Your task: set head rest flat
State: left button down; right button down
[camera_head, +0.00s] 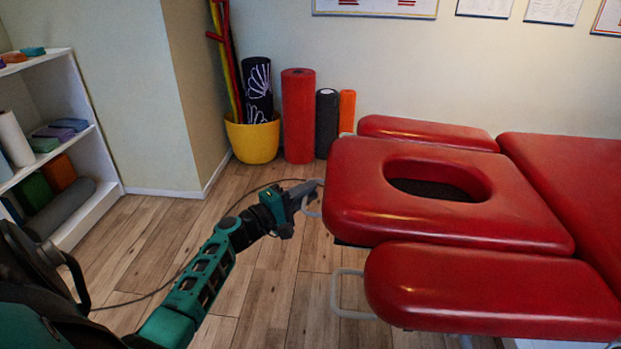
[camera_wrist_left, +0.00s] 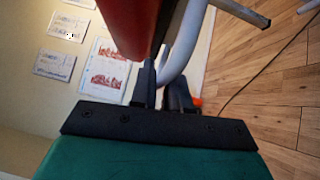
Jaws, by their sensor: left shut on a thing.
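The head rest (camera_head: 345,192) is a red padded section with an oval face hole, at the left end of the red treatment table (camera_head: 578,170). It looks about level with the table top. A grey metal handle (camera_head: 310,205) sticks out at its left end. My left gripper (camera_head: 308,188) is at that handle and shut on it. In the left wrist view, the fingers (camera_wrist_left: 165,97) close around the pale curved handle bar (camera_wrist_left: 185,45), beside the red pad edge (camera_wrist_left: 130,20). My right gripper is not in view.
Red arm pads (camera_head: 480,290) flank the head rest, the near one with its own grey loop (camera_head: 348,295). Foam rollers (camera_head: 299,115) and a yellow bucket (camera_head: 252,141) stand by the wall. A white shelf (camera_head: 88,120) is at left. A cable (camera_head: 150,295) lies on the wooden floor.

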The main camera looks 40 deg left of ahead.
pick_arm(q)
notch_tip(320, 180, down, 4)
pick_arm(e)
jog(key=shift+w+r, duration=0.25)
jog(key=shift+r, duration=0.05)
pick_arm(q)
jog(key=c, duration=1.3)
grip_release()
jog(key=shift+o, duration=0.2)
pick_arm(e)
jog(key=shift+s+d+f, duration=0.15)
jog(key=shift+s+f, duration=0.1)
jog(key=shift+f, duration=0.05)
pick_arm(q)
jog(key=p+v, duration=0.1)
jog(key=v, duration=1.2)
jog(key=shift+p, duration=0.35)
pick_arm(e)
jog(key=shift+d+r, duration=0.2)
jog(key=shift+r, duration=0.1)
